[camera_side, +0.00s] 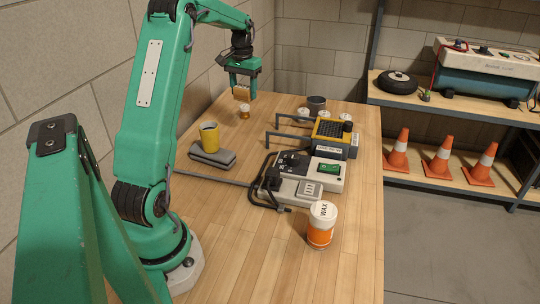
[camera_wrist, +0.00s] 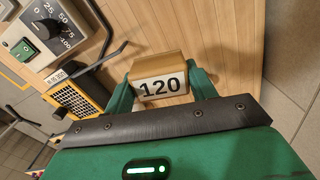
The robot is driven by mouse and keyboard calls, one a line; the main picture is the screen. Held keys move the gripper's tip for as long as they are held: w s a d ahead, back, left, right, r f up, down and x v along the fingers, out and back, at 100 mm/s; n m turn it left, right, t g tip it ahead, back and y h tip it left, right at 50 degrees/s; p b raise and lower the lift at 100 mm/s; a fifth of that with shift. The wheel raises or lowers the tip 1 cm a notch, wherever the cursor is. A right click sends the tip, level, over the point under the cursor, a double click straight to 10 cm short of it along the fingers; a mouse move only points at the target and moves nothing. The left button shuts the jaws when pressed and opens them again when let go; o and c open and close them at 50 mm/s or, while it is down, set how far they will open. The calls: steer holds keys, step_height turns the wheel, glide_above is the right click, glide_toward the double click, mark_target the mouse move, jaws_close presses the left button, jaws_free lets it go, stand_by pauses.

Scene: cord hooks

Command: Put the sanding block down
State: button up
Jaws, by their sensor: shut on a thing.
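The sanding block (camera_side: 242,94) is a tan block held between the two fingers of my gripper (camera_side: 242,87) near the far left of the workbench. In the wrist view the sanding block (camera_wrist: 160,62) shows a white label reading 120. The green fingers of my gripper (camera_wrist: 160,85) press on its two ends. The gripper is shut on it and points down. The block appears to be above the wooden bench top (camera_side: 345,265), with its lower side apart from it.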

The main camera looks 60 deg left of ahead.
steer(key=w+d+r+m, duration=0.1)
steer(key=w+d+m, duration=0.15)
steer(key=d, duration=0.75)
steer(key=w+d+m, duration=0.2)
steer(key=w+d, duration=0.2)
steer(key=d, duration=0.5)
steer(key=s+d+m, duration=0.3)
steer(key=d+m, duration=0.1)
steer(key=d, duration=1.4)
steer(key=s+d+f+m, duration=0.1)
steer(key=s+d+m, duration=0.6)
steer(key=s+d, duration=1.35)
step_height(320, 180, down, 8)
steer(key=w, duration=0.1)
steer(key=shift+f, duration=0.2)
steer(key=shift+f, duration=2.15)
